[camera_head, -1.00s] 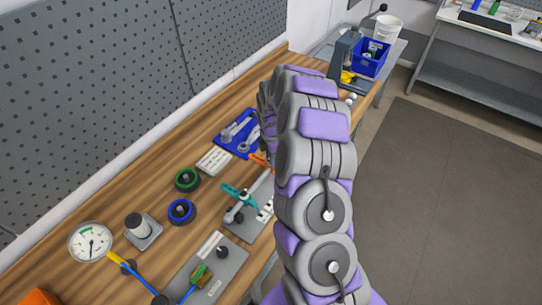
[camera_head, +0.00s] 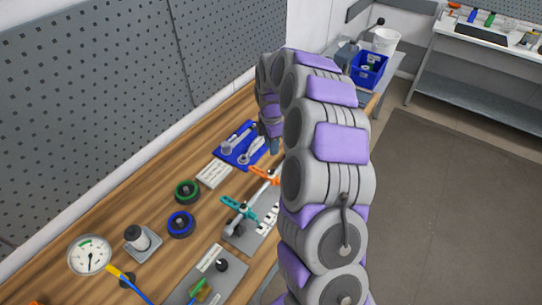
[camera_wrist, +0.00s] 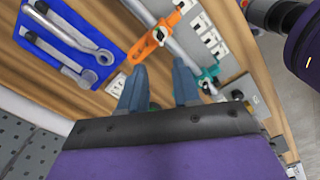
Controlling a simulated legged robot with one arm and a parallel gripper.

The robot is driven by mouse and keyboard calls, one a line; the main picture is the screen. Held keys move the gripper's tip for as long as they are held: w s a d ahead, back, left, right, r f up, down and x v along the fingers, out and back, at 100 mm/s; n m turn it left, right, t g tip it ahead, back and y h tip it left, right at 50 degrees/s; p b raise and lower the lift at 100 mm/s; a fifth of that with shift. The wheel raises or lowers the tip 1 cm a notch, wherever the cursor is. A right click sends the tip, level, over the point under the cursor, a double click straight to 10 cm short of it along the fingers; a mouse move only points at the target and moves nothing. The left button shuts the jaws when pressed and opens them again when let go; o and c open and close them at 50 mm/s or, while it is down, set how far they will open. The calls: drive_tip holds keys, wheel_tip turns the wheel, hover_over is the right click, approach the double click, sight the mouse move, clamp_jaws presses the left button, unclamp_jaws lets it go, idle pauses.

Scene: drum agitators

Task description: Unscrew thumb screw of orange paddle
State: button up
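The orange paddle (camera_head: 264,177) is clamped on a metal rod (camera_head: 258,193) over a grey base plate on the bench. In the wrist view the orange paddle (camera_wrist: 158,36) lies ahead of my fingertips, with a round screw-like part on its body. The teal paddle (camera_head: 238,208) sits lower on the rod; it also shows in the wrist view (camera_wrist: 208,78). My gripper (camera_wrist: 159,78) is open and empty, its two blue-grey fingers apart and not visibly touching the orange paddle. In the head view my gripper (camera_head: 274,146) is partly hidden by my arm.
A blue tray of wrenches (camera_head: 240,145) lies close by the orange paddle. Green (camera_head: 187,191) and blue (camera_head: 180,223) ringed knobs, a gauge (camera_head: 91,256) and a plate with a black knob stand along the bench. A pegboard wall (camera_head: 90,110) borders the bench.

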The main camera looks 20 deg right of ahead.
wheel_tip(320, 180, up, 5)
drive_tip(key=shift+f, duration=0.1)
idle(0.6)
drive_tip(key=s+a+r+m+b, duration=0.25)
drive_tip(key=s+a, duration=0.25)
drive_tip(key=s, duration=0.3)
drive_tip(key=s+a+r+m+b, duration=0.15)
drive_tip(key=s+a+m, duration=0.3)
drive_tip(key=s, duration=0.45)
drive_tip(key=s+a+f+m+g+b, duration=0.1)
drive_tip(key=s+m, duration=0.4)
drive_tip(key=s, duration=0.7)
drive_tip(key=s+a+f+m+b, duration=0.1)
drive_tip(key=s+f+m+b, duration=0.2)
drive_tip(key=s, duration=0.9)
drive_tip(key=f+m, duration=0.1)
drive_tip(key=m, duration=0.2)
drive_tip(key=shift+a+g, duration=0.2)
drive_tip(key=shift+g, duration=0.2)
